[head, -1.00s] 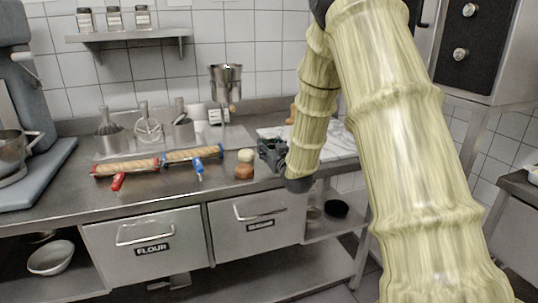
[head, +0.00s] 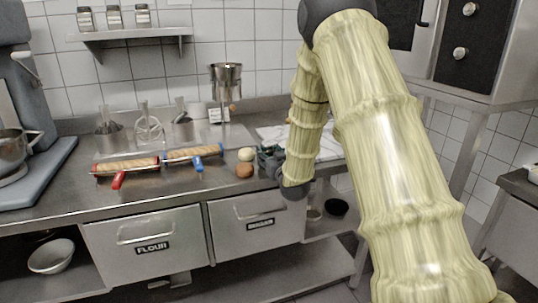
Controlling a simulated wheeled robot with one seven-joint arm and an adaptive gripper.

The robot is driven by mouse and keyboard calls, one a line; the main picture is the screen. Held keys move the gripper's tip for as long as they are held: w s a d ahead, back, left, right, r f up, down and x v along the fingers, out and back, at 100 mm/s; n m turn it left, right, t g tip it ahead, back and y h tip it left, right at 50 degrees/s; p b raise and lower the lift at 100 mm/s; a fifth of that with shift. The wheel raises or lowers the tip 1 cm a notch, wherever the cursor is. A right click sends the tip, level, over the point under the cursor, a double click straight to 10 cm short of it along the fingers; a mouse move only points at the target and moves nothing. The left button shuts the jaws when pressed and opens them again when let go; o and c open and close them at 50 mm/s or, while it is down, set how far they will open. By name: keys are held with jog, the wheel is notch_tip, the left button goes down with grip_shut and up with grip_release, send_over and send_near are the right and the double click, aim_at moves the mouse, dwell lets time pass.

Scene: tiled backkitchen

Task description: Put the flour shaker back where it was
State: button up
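Three labelled jars (head: 114,17) stand in a row on the wall shelf, and their labels are too small to read. I cannot tell which thing is the flour shaker. My gripper (head: 268,154) is low over the right part of the steel counter (head: 215,185), just right of a cream ball (head: 246,154) and a brown ball (head: 244,171). My arm hides much of it, and I cannot see whether its fingers are open or hold anything.
A white marbled board (head: 330,150) is partly behind my arm. The wall shelf (head: 135,34) has free room at its right.

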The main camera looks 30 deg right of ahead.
jog(key=o, duration=0.4)
jog(key=shift+r, duration=0.15)
jog(key=v, duration=1.2)
jog(key=s+a+f+g+y, duration=0.1)
jog(key=s+a+f+g, duration=0.25)
jog(key=f, duration=0.65)
jog(key=s+a+f+n+g+y, duration=0.15)
jog(key=s+a+f, duration=0.35)
jog(key=f, duration=0.6)
jog(key=s+a+f+g, duration=0.4)
jog(key=a+f, duration=0.1)
jog(key=f, duration=0.5)
jog(key=s+a+f+g, duration=0.3)
jog(key=s+a+f, duration=0.1)
jog(key=s, duration=0.5)
jog(key=s+a+f+g+y, duration=0.1)
jog(key=s+a+f+g, duration=0.1)
jog(key=s+a+f, duration=0.2)
jog(key=s+a+f+g, duration=0.3)
jog(key=s+f, duration=0.5)
jog(key=s, duration=0.7)
jog(key=shift+s+a+f+n+g+y+b, duration=0.3)
jog(key=shift+s+a+f+n+y+b, duration=0.1)
jog(key=shift+a, duration=0.25)
